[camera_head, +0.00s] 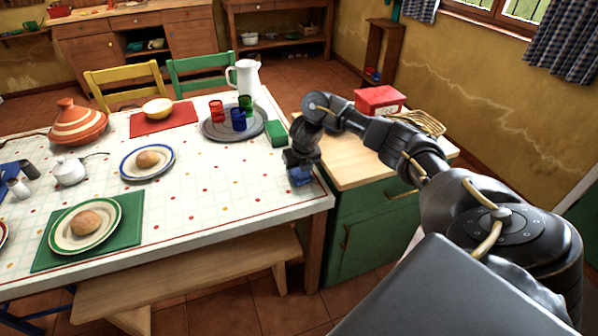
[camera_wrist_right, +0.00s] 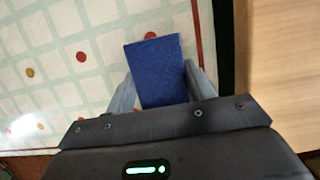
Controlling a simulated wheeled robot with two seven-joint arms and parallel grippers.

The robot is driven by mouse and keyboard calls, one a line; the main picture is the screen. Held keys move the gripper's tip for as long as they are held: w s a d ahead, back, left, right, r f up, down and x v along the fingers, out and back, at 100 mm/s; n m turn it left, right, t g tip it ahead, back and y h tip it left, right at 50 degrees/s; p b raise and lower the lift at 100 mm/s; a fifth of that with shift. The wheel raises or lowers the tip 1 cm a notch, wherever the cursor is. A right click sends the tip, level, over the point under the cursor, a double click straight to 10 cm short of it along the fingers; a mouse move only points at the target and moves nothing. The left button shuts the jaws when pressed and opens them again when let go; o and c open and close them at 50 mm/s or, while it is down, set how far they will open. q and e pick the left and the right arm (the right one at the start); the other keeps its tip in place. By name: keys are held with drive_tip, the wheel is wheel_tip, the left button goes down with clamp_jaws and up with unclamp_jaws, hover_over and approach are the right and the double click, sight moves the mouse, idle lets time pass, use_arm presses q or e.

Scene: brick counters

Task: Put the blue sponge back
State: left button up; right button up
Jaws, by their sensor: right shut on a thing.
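The blue sponge (camera_wrist_right: 158,70) is a flat blue block between the fingers of my right gripper (camera_wrist_right: 160,85), which is shut on it. I cannot tell whether the sponge touches the tablecloth. A green block that looks like a sponge (camera_head: 277,133) is on the table just behind the gripper. My left gripper is not in view.
A grey round tray (camera_head: 215,133) holds coloured cups and a white jug (camera_head: 243,78). A green cabinet (camera_head: 365,215) with a wooden top stands right of the table, with a red box (camera_head: 380,100) and a wire rack (camera_head: 425,122). A bench (camera_head: 190,277) stands in front.

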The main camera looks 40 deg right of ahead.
sight(302, 176)
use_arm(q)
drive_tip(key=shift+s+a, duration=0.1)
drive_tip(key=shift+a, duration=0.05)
use_arm(e)
drive_tip(key=shift+r, duration=0.1)
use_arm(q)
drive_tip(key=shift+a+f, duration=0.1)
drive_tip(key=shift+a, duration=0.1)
use_arm(e)
drive_tip(key=o, duration=0.9)
drive_tip(key=shift+o, duration=0.2)
drive_tip(key=shift+r, duration=0.35)
use_arm(q)
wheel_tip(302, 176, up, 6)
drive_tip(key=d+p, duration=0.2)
drive_tip(key=p, duration=0.4)
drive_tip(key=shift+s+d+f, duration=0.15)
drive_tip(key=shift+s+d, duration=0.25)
use_arm(e)
drive_tip(key=v, duration=1.1)
drive_tip(key=shift+s, duration=0.2)
